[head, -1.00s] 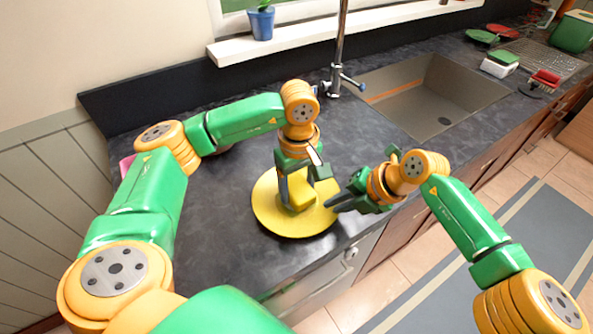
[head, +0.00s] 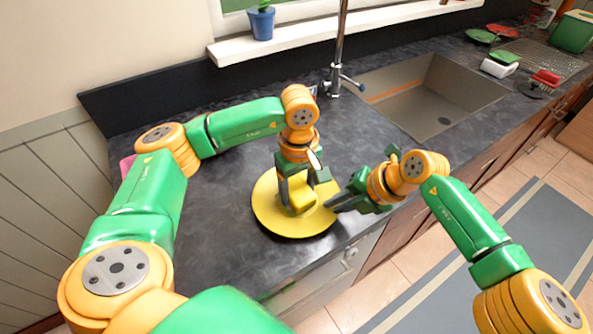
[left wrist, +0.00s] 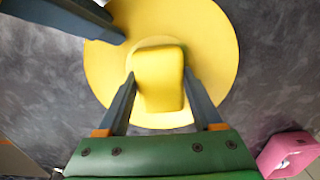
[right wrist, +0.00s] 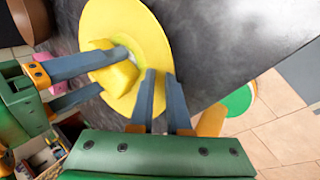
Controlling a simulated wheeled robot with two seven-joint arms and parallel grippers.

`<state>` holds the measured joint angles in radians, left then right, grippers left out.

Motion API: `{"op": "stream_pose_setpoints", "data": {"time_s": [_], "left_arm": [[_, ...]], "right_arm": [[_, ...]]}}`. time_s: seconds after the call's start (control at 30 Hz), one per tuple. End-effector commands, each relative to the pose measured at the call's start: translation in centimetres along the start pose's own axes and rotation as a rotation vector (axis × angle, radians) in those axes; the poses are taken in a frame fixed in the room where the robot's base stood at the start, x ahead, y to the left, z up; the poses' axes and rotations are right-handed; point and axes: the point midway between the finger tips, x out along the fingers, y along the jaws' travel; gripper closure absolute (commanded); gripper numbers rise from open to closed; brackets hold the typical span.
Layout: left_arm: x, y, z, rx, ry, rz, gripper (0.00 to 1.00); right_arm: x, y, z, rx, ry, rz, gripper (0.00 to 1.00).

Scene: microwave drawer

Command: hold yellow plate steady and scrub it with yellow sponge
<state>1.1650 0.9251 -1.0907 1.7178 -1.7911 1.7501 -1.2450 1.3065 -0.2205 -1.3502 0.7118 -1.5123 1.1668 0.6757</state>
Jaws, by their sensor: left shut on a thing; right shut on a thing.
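The yellow plate (head: 275,219) lies on the dark counter near its front edge. My left gripper (head: 299,205) points down over the middle of the plate and is shut on the yellow sponge (head: 303,197). In the left wrist view the sponge (left wrist: 158,78) sits between the two fingers over the plate's centre. My right gripper (head: 330,204) comes in from the right and is shut on the plate's rim. In the right wrist view its fingertips meet at the edge of the plate (right wrist: 150,50). The sponge's underside is hidden.
The steel sink (head: 430,95) and tap (head: 338,70) are behind to the right. A pink object (left wrist: 290,153) stands on the counter at the left. A plant pot (head: 261,22) is on the window sill. The counter behind the plate is mostly clear.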

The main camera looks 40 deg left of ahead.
Motion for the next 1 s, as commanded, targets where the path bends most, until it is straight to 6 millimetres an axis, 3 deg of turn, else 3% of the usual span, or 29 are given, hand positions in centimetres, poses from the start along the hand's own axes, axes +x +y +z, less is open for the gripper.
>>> {"op": "stream_pose_setpoints", "data": {"time_s": [0.7, 1.0], "left_arm": [[0.7, 0.0, 0.9, 0.001, -0.001, -0.001, 0.85], [0.8, 0.0, -0.8, 0.001, -0.001, 0.000, 0.85]], "right_arm": [[0.1, -0.2, 0.0, 0.000, 0.001, -0.005, 1.00], [0.1, -0.2, 0.0, 0.000, 0.001, -0.005, 1.00]]}}
